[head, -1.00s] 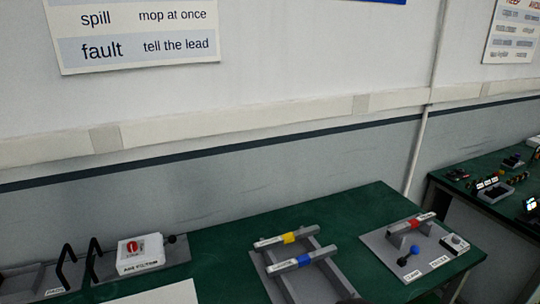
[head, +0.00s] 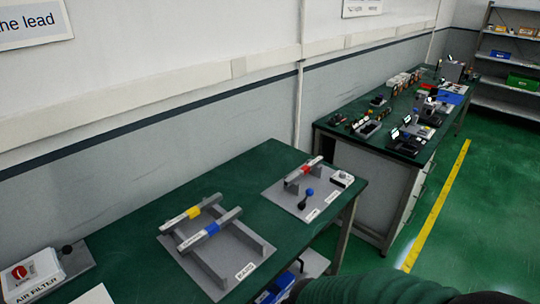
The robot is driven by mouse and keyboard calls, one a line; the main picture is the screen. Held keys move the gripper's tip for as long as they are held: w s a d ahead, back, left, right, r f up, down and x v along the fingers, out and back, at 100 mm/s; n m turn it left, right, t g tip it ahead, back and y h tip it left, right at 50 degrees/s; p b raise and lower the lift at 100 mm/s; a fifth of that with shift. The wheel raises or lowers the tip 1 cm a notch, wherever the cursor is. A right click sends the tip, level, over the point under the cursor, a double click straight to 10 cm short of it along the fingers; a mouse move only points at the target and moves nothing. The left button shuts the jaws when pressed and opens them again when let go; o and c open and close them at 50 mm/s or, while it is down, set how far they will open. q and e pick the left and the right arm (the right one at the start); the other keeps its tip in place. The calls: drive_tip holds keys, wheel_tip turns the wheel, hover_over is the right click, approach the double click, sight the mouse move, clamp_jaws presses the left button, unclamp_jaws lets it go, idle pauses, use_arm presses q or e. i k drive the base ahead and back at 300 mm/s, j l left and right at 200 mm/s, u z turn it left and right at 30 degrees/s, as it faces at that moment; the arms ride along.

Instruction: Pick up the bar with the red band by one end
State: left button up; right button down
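The bar with the red band (head: 315,162) lies across a raised grey support on a grey plate (head: 290,204) on the near green table. Its red band is near the middle. Two similar grey bars, one with a yellow band (head: 180,219) and one with a blue band (head: 226,219), rest across a grey rack (head: 259,247) to the left. Neither of my grippers shows in the head view.
The green table (head: 262,164) has bare room between the rack and the plate. A white air filter box (head: 31,274) is at the lower left. A second table (head: 340,124) with many small devices stands at the right. The green floor (head: 480,217) has a yellow line.

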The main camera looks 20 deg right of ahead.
sight(305, 170)
drive_tip(key=l+z, duration=0.1)
drive_tip(key=z, duration=0.3)
drive_tip(key=i+z, duration=0.15)
drive_tip(key=z, duration=0.2)
drive_tip(key=l+z, duration=0.15)
drive_tip(key=z, duration=0.25)
drive_tip(key=i+z, duration=0.15)
drive_tip(key=z, duration=0.2)
